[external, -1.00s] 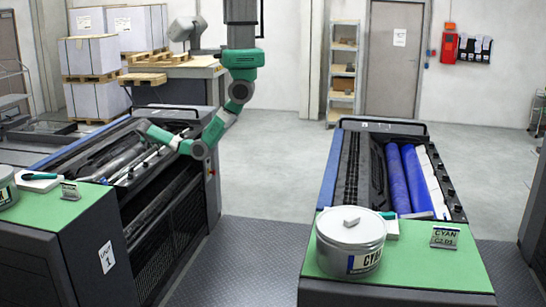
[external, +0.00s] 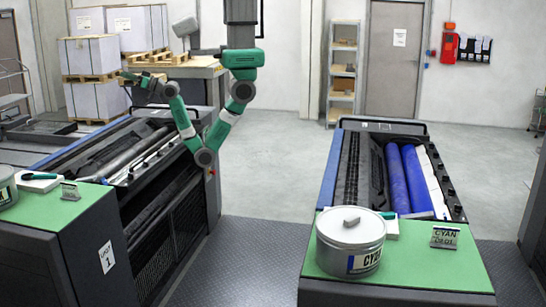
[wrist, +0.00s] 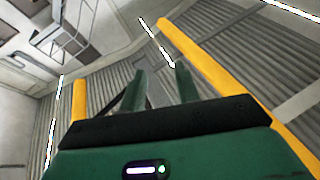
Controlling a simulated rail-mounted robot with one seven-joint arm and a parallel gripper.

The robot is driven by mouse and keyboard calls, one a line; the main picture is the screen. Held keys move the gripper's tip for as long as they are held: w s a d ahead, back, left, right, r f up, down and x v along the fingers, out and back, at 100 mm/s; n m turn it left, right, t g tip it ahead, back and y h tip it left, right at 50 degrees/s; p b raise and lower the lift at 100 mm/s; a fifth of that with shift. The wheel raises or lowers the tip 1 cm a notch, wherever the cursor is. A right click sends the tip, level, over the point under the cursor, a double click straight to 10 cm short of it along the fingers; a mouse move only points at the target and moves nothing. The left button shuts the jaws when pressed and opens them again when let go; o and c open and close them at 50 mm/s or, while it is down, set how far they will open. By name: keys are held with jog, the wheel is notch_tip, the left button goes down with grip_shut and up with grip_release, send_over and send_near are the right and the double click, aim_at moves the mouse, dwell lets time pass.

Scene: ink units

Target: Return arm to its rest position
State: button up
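My arm, green and grey, hangs from the rail column in the external view. It is folded over the right end of the left ink unit (external: 165,215), with its forearm raised. My gripper (external: 124,77) is at the upper left end of the arm, in front of the stacked boxes and pallets, and is small there. In the wrist view the two green fingers of my gripper (wrist: 160,85) stand apart with nothing between them. Past them are a ribbed ceiling and wall with yellow beams and light strips.
The right ink unit (external: 335,185) holds blue and white rollers. A CYAN tin (external: 350,250) stands on its green top. Boxes (external: 95,100) and pallets (external: 160,58) are stacked at the back left. The floor between the units is clear.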

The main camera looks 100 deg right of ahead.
jog(key=s+a+r+n+t+y, duration=0.3)
jog(key=s+a+r, duration=0.2)
jog(key=s, duration=0.1)
notch_tip(320, 180, up, 19)
jog(key=y+p, duration=0.1)
jog(key=p, duration=1.7)
jog(key=shift+s+a+r+p, duration=0.2)
jog(key=shift+s+a+p, duration=0.1)
jog(key=shift+p, duration=0.1)
